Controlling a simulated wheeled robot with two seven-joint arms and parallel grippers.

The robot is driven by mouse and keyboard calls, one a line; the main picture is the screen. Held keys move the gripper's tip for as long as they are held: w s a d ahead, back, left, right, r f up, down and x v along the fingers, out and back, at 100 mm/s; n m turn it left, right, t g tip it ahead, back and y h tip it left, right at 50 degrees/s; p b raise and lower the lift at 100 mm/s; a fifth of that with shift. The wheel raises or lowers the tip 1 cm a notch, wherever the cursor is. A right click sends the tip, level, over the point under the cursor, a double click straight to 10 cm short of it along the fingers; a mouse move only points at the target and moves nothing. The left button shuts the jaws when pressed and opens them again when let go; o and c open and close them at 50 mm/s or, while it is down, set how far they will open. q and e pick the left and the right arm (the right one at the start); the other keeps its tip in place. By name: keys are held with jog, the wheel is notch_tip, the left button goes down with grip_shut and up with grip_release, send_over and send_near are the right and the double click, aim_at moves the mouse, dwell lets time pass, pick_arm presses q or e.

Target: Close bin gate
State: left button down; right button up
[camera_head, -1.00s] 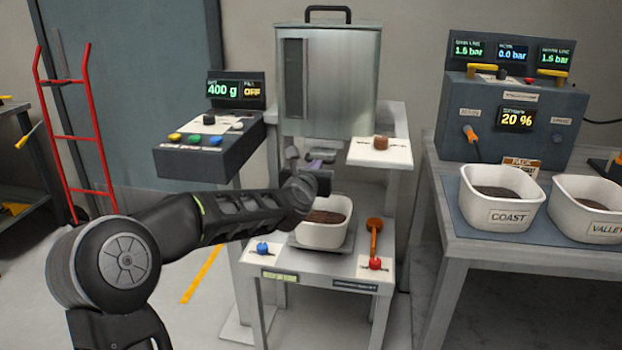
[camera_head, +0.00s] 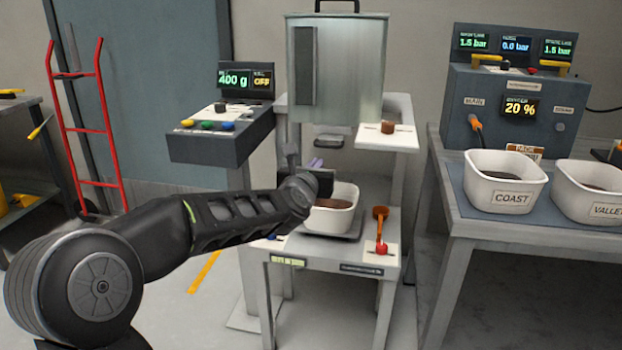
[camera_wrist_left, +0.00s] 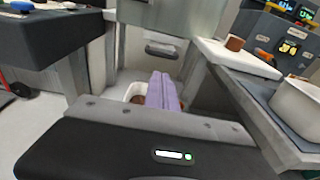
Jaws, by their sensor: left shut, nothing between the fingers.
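A grey metal bin (camera_head: 350,75) stands on the stand in the head view. A small grey gate handle (camera_head: 334,140) sticks out under it; it also shows in the left wrist view (camera_wrist_left: 161,50). I cannot tell how far the gate is open. My left gripper (camera_head: 316,164) is below and left of the handle, apart from it. Its purple fingers (camera_wrist_left: 163,92) are shut together and empty. A white tub (camera_head: 333,212) with dark contents stands below the bin, partly hidden by my left wrist. My right gripper is out of view.
A control box (camera_head: 215,148) reading 400 g and OFF stands left of the bin. A white shelf (camera_head: 388,136) with a brown knob sits at the right. An orange lever (camera_head: 380,225) is on the lower table. A right bench holds labelled tubs (camera_head: 507,182).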

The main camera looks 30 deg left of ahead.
pick_arm(q)
jog(key=v, duration=0.4)
jog(key=shift+s+d+b, duration=0.1)
jog(key=shift+s+b, duration=0.3)
jog(key=s+d+f+m+g+h, duration=0.2)
jog(key=d+f+m, duration=0.2)
jog(key=f+m, duration=0.6)
jog(key=s+d+f+m+g+h, duration=0.1)
jog(key=s+d+f+m+g, duration=0.15)
jog(key=f+m, duration=0.75)
jog(key=s+d+f+m+g+h, duration=0.15)
jog(key=d+f+m, duration=0.45)
jog(key=f, duration=0.7)
jog(key=s+d+f+m+g+h, duration=0.2)
jog(key=s+d+f+m+g, duration=0.15)
jog(key=s+d+f, duration=0.4)
jog(key=s+d+f+m+g+h, duration=0.15)
jog(key=s+d+f+m, duration=0.3)
jog(key=s+f, duration=0.5)
jog(key=s+d+f+m+g+h, duration=0.1)
jog(key=s+d+f+m+g, duration=0.4)
jog(key=s, duration=0.6)
notch_tip(320, 180, up, 22)
jog(key=d+n+t+p, duration=0.1)
jog(key=p, duration=2.2)
jog(key=shift+w+d, duration=0.2)
jog(key=shift+d, duration=0.15)
